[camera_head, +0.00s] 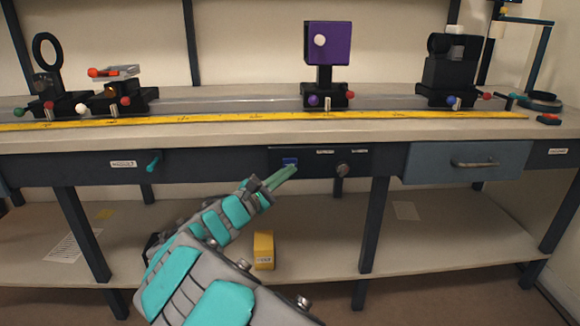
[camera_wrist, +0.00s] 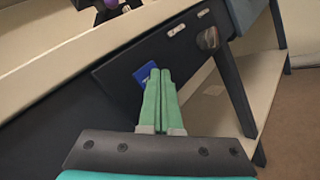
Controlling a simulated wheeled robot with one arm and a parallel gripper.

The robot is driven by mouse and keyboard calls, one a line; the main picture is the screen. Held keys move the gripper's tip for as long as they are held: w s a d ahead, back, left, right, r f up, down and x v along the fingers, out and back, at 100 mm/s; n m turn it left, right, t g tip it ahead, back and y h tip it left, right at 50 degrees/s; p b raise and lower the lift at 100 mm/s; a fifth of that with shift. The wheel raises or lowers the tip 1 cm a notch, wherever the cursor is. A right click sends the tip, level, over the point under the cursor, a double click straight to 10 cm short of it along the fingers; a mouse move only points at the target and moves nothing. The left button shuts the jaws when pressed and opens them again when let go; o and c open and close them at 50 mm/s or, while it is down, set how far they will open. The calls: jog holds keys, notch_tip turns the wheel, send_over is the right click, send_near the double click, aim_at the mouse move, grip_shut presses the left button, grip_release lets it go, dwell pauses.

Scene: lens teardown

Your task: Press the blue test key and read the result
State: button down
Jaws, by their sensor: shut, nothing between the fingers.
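The blue test key (camera_head: 290,161) sits on a dark panel (camera_head: 359,158) under the bench top. In the wrist view the blue key (camera_wrist: 145,72) shows just left of the fingertips, partly hidden by them. My gripper (camera_head: 291,169) is shut and empty, with its green fingers pointing at the panel just below the key. In the wrist view my gripper (camera_wrist: 160,72) has its two fingers side by side. I cannot tell whether the tips touch the key. No readout of a result can be made out.
A round knob (camera_head: 343,170) sits right of the key on the panel, with a blue-grey drawer (camera_head: 466,163) further right. A teal handle (camera_head: 153,160) is at left. Optical mounts, including a purple square (camera_head: 328,43), stand along a yellow ruler (camera_head: 215,118). A yellow box (camera_head: 264,250) stands on the lower shelf.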

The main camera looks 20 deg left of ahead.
jog(key=shift+s+d, duration=0.25)
jog(key=shift+s, duration=0.45)
jog(key=shift+s+d+b, duration=0.2)
jog(key=shift+s+d, duration=0.1)
jog(key=shift+s, duration=0.5)
jog(key=shift+s+d+b, duration=0.2)
jog(key=shift+s+d, duration=0.05)
jog(key=shift+s, duration=0.5)
jog(key=shift+s+d+b, duration=0.2)
jog(key=shift+s+d, duration=0.1)
jog(key=shift+s, duration=0.5)
